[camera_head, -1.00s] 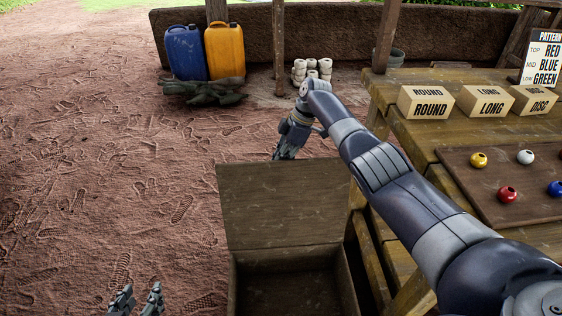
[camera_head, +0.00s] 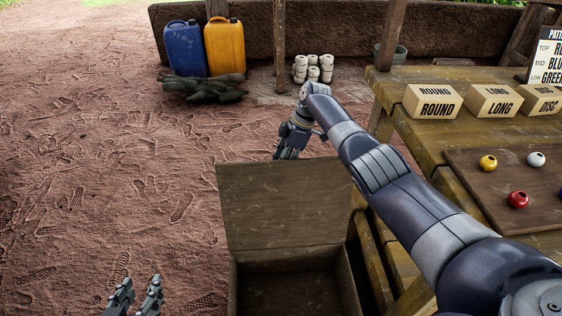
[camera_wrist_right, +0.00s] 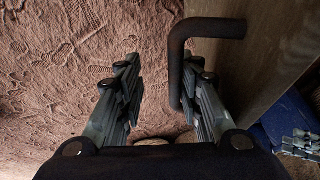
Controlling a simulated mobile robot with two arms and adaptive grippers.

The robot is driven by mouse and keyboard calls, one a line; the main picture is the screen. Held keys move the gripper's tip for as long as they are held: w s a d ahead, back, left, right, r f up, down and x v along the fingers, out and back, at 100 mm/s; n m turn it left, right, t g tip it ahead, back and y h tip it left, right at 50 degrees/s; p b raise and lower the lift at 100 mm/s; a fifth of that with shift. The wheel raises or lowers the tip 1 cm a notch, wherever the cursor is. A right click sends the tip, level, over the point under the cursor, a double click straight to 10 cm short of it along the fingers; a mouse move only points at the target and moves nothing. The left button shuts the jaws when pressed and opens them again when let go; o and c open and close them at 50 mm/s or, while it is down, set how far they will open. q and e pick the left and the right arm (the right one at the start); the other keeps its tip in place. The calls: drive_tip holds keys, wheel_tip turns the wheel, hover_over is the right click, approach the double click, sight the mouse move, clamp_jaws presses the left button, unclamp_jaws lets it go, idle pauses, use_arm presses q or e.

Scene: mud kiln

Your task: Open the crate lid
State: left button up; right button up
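The wooden crate (camera_head: 345,283) stands on the ground at bottom centre in the head view, and the inside that shows looks empty. Its lid (camera_head: 283,205) is raised, standing up at the crate's far side. My right gripper (camera_head: 288,152) is behind the lid's top edge, its fingertips partly hidden. In the right wrist view, my right gripper (camera_wrist_right: 163,72) has its fingers apart. A dark bent handle (camera_wrist_right: 176,70) on a wooden panel (camera_wrist_right: 262,50) reaches between them, close to the right-hand finger. My left gripper (camera_head: 139,284) is open and empty, low left of the crate.
A wooden table (camera_head: 425,140) at right holds labelled boxes (camera_head: 432,103) and a brown tray (camera_head: 470,190) with coloured beads. Blue (camera_head: 185,48) and yellow (camera_head: 224,48) jugs stand at the back, beside white rolls (camera_head: 313,68). The ground at left is clear.

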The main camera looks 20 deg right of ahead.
drive_tip(key=shift+r, duration=0.55)
drive_tip(key=shift+d+r, duration=0.1)
drive_tip(key=v, duration=1.1)
drive_tip(key=shift+d+r, duration=0.2)
drive_tip(key=shift+r, duration=0.1)
